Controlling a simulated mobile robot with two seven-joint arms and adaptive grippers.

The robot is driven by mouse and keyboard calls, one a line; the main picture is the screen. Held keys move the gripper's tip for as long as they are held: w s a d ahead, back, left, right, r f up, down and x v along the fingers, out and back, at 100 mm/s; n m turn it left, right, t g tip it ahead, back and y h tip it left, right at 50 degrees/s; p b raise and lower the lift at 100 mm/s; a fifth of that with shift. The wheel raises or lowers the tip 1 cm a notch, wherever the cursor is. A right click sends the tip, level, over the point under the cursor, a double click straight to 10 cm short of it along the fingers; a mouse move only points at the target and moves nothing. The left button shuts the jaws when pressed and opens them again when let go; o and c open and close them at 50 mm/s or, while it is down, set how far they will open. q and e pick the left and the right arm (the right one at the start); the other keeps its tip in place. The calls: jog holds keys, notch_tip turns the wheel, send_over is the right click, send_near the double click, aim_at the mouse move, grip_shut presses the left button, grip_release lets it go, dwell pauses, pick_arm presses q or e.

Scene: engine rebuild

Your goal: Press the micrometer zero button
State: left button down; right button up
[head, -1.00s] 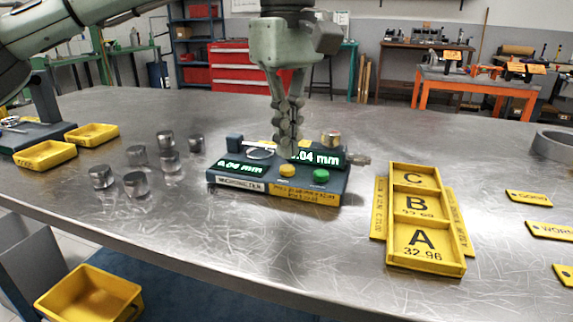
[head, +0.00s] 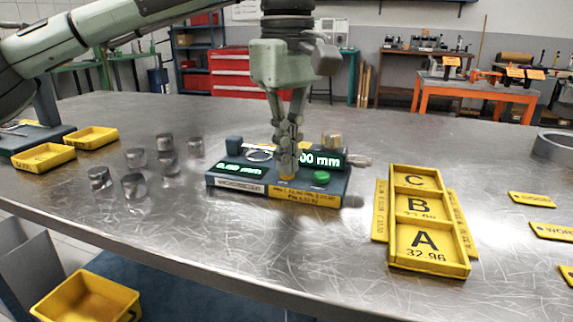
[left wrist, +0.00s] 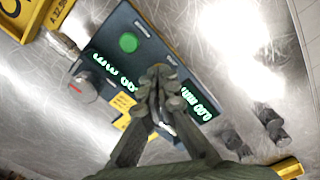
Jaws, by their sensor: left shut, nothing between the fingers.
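The micrometer station (head: 225,181) is a dark box with green-lit displays, near the middle of the table. My left gripper (head: 287,167) is shut and empty, pointing straight down. Its fingertips are on the yellow button (head: 287,178), which they mostly cover; contact depth cannot be told. The green button (head: 321,177) stands clear just to the right. The rear display (head: 325,160) ends in "00 mm"; its left part is behind my fingers. In the left wrist view the shut fingertips (left wrist: 158,76) hide the yellow button, and the green button (left wrist: 128,42) shows. My right gripper is not in view.
Several metal cylinders (head: 134,186) stand left of the station. A yellow tray marked A, B, C (head: 468,268) lies to the right, with yellow tags (head: 531,199) beyond. Yellow bins (head: 43,158) are at the far left. The table front is clear.

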pick_arm(q)
jog(key=shift+r+p, duration=2.3)
jog(key=shift+r, duration=0.55)
